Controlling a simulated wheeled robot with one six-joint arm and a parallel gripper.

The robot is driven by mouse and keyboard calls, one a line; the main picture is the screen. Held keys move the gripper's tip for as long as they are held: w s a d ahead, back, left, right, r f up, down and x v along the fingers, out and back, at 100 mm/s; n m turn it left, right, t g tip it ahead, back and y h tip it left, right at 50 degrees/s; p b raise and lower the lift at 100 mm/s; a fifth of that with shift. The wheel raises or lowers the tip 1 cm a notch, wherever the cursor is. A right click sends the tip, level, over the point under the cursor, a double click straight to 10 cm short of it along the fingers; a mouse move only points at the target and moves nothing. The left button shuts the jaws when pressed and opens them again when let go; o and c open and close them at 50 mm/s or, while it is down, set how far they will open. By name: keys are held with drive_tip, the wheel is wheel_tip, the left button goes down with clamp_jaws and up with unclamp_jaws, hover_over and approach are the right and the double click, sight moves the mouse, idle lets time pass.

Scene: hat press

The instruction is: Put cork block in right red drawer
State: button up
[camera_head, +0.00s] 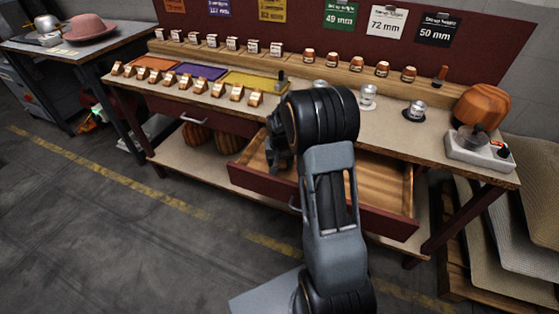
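The right red drawer (262,183) is pulled out from under the bench top. Its bare wooden inside shows to the right of my arm; part of the left side is hidden by my arm and gripper. My gripper (278,158) is a dark shape over the drawer's left part, mostly behind my arm. Its fingers are too small and covered to tell whether they are open or hold anything. I cannot pick out the cork block for sure. Several small tan-brown blocks (217,89) stand in a row along the bench's front left edge.
The bench (431,137) carries a raised back shelf with several small blocks, metal pieces, and a white device (477,151) at right. A closed left drawer (211,119) has a handle. A side table (67,56) holds a pink hat (88,27). The floor in front is clear.

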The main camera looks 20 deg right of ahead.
sight(280, 162)
drive_tip(key=shift+o, duration=0.8)
wheel_tip(280, 162, up, 12)
drive_tip(key=s+p, duration=0.2)
drive_tip(key=s+a+r+n, duration=0.1)
drive_tip(key=s+a, duration=0.2)
drive_tip(key=s, duration=0.3)
drive_tip(key=s+a+r+n+t, duration=0.1)
drive_tip(key=s+a+r+n, duration=0.1)
drive_tip(key=s+a, duration=0.2)
drive_tip(key=s+a+r+n, duration=0.1)
drive_tip(key=s+a+r, duration=0.1)
drive_tip(key=s, duration=0.7)
drive_tip(key=shift+s+a+n+t+y, duration=0.3)
drive_tip(key=shift+a+n+t, duration=0.1)
drive_tip(key=shift+a, duration=0.3)
wheel_tip(280, 162, up, 15)
drive_tip(key=p, duration=1.3)
drive_tip(key=shift+s+a+f+t, duration=0.15)
drive_tip(key=shift+a+t, duration=0.1)
drive_tip(key=shift+t, duration=0.05)
